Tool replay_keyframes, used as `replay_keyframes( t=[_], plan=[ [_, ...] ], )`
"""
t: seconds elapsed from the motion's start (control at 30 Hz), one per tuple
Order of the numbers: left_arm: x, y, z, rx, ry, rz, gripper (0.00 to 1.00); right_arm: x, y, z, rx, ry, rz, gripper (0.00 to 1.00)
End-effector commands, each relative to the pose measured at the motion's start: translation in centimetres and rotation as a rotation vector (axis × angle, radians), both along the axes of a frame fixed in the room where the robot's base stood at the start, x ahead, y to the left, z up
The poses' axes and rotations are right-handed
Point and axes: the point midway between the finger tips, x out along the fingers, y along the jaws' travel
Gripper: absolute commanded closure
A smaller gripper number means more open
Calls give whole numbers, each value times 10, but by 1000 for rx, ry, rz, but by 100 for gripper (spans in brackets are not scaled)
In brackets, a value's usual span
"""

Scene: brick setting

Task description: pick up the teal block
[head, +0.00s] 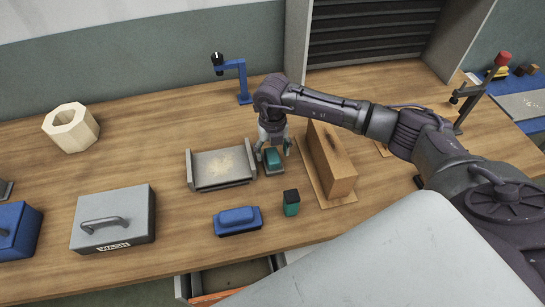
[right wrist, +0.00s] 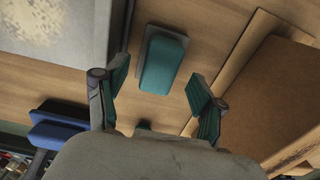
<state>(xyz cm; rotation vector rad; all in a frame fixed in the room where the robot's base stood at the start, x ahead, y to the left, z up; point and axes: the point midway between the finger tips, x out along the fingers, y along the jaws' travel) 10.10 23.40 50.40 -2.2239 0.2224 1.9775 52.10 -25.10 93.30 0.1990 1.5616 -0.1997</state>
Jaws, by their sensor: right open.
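The teal block (head: 272,158) sits on a small dark base on the wooden table, between the grey metal tray and the brown box. It also shows in the right wrist view (right wrist: 161,64), ahead of the fingers and apart from them. My right gripper (head: 274,150) is just above the teal block, pointing down. In the right wrist view its two teal-padded fingers (right wrist: 160,100) are spread wide with nothing between them. My left gripper is not in view.
The grey tray (head: 205,185) stands close left of the block, the brown box (head: 330,160) close right. A blue block (head: 238,216) and a dark-topped teal container (head: 291,205) stand nearer the front edge. A grey WASH box (head: 112,222) is at left; an open drawer (head: 235,277) lies below.

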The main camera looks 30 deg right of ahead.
Motion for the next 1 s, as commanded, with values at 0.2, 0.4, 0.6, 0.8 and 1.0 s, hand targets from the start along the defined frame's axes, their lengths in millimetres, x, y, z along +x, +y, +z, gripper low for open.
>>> replay_keyframes(
  t=[0.2,0.4,0.6,0.8,1.0],
  plan=[
    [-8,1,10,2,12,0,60,1,0,-23,-1,0,0,31],
    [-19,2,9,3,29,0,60,1,0,-26,0,-1,1,31],
    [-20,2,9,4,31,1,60,1,0,-26,0,-1,0,56],
    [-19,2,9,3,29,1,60,1,0,-26,0,-1,0,90],
    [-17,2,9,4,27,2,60,1,0,-25,1,-1,0,100]
  ],
)
